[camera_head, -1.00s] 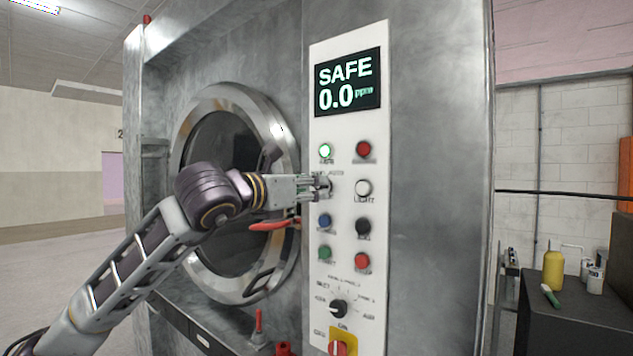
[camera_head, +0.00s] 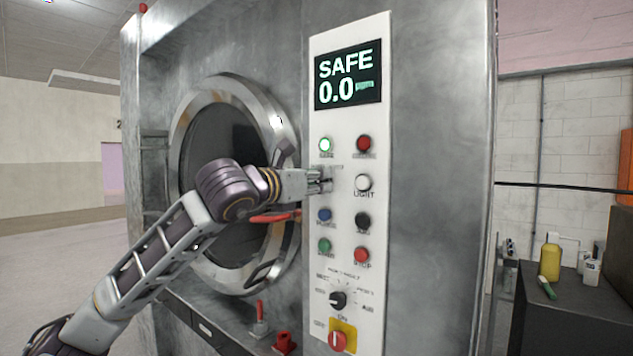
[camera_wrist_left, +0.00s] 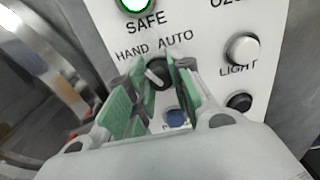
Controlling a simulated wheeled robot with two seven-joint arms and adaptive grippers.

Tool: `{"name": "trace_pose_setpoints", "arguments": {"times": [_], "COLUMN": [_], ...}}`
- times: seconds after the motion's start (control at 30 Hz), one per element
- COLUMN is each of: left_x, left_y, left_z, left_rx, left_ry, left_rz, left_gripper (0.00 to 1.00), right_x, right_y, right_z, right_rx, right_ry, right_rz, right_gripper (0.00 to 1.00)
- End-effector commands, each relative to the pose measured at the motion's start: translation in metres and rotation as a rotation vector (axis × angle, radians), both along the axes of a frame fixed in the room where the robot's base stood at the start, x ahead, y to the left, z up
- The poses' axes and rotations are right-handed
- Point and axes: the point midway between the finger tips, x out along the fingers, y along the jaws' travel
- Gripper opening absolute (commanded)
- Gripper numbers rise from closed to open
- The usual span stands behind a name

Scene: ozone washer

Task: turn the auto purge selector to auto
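The auto purge selector (camera_wrist_left: 157,73) is a small black knob under the HAND and AUTO labels in the left wrist view. A pale mark on it seems to lean up-left, toward HAND; the fingers partly crowd it. My left gripper (camera_wrist_left: 161,76) is open, with one green-padded finger on each side of the knob. I cannot tell whether either pad touches it. In the head view my left gripper (camera_head: 326,181) is at the white panel and hides the selector. My right gripper is in neither view.
The white panel (camera_head: 383,225) carries several buttons close by: a lit green one (camera_head: 326,145), a white LIGHT button (camera_head: 363,182) and a blue one (camera_head: 324,215). A rotary knob (camera_head: 338,299) sits lower. The round door (camera_head: 285,112) with a red handle (camera_head: 268,218) is left.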

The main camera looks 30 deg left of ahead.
Motion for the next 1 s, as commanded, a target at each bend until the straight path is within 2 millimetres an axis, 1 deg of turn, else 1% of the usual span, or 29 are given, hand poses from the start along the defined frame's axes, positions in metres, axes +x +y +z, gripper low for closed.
{"name": "trace_pose_setpoints", "arguments": {"times": [0.03, 0.1, 0.37, 0.57, 0.77, 1.0], "left_x": [0.000, 0.000, 0.000, 0.000, 0.000, 0.000], "left_y": [0.000, 0.000, 0.000, 0.000, 0.000, -0.001], "left_z": [0.000, 0.000, 0.000, 0.000, 0.000, -0.001], "left_rx": [0.000, 0.000, 0.011, 0.059, 0.157, 0.330], "left_ry": [0.000, 0.000, -0.001, -0.005, -0.012, -0.026], "left_rz": [0.000, 0.000, 0.000, 0.000, 0.000, 0.001], "left_gripper": [0.08, 0.00, 0.00, 0.00, 0.00, 0.00], "right_x": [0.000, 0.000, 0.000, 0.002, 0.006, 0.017], "right_y": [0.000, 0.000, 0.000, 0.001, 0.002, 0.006], "right_z": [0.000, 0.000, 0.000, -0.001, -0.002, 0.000], "right_rx": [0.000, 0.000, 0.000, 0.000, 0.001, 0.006], "right_ry": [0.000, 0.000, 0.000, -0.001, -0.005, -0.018], "right_rz": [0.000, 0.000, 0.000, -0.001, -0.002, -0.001], "right_gripper": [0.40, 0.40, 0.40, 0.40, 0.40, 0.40]}}
